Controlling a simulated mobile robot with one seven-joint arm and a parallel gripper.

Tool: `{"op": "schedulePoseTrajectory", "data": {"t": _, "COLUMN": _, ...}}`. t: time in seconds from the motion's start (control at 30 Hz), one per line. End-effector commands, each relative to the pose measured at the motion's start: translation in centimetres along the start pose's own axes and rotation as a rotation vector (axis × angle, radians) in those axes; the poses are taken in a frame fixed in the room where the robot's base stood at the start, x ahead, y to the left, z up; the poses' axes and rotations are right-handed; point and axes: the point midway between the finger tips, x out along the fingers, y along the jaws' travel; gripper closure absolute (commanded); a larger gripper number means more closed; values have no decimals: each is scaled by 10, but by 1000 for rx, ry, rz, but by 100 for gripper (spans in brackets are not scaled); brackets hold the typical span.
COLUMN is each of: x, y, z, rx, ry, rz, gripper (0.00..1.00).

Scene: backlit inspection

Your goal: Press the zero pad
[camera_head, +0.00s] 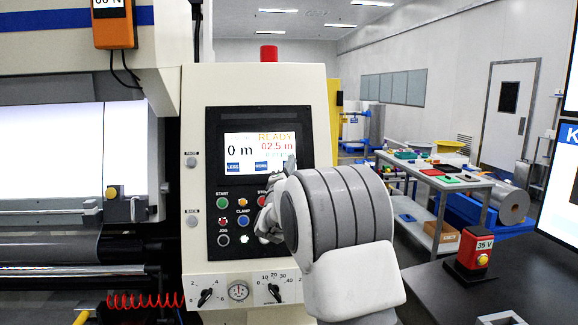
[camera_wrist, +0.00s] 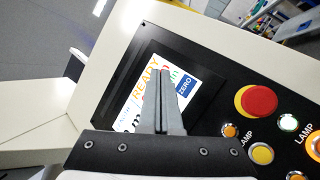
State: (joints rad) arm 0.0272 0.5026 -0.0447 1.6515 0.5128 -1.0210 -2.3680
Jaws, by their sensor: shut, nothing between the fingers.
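The zero pad (camera_wrist: 185,86) is a small blue rectangle marked ZERO on the lit screen (camera_wrist: 135,115). In the wrist view it lies just right of my gripper's fingertips (camera_wrist: 163,73). The fingers are shut together, hold nothing and cover part of the screen. In the head view the screen (camera_head: 241,150) has two blue pads along its bottom; their labels are too small to read surely. There my gripper (camera_head: 290,161) overlaps the screen's lower right corner. I cannot tell whether the fingertips touch the screen.
Below the screen sit a green start button (camera_head: 222,202), several other buttons and a red mushroom button (camera_wrist: 257,100). Dials (camera_head: 238,291) line the panel's lower edge. A dark table with a red 35 V device (camera_head: 474,250) stands at right.

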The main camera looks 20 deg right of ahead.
Motion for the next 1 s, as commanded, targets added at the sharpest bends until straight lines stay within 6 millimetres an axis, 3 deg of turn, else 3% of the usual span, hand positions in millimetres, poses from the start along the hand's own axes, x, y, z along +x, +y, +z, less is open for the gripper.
{"op": "schedulePoseTrajectory", "data": {"t": 0.43, "x": 40, "y": -29, "z": -29, "rx": 0, "ry": 1, "rz": -2, "gripper": 100}}
{"op": "schedulePoseTrajectory", "data": {"t": 1.0, "x": 46, "y": -34, "z": -34, "rx": 0, "ry": 0, "rz": -1, "gripper": 100}}
